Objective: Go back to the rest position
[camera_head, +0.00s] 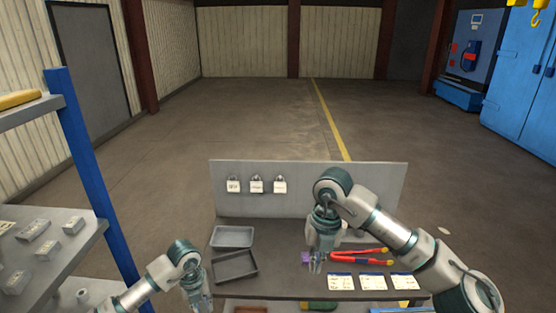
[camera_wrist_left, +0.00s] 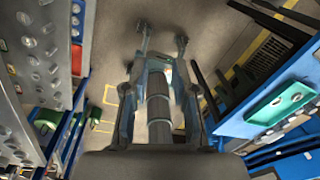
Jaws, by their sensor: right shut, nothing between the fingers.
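My left gripper (camera_head: 201,299) is low at the left of the workbench in the head view, pointing down. In the left wrist view its two fingers (camera_wrist_left: 164,42) stand apart with nothing held between them. My right gripper (camera_head: 317,264) points down over the middle of the workbench (camera_head: 290,285). It is shut and empty, close beside a small purple object (camera_head: 305,257) and left of the red-handled tool (camera_head: 345,257). Whether its fingertips touch the bench is hard to tell.
Grey tray (camera_head: 232,237) and dark tray (camera_head: 235,267) lie on the bench's left. White cards (camera_head: 372,282) lie at its front right. A blue-posted shelf (camera_head: 95,185) stands left. Floor beyond is clear.

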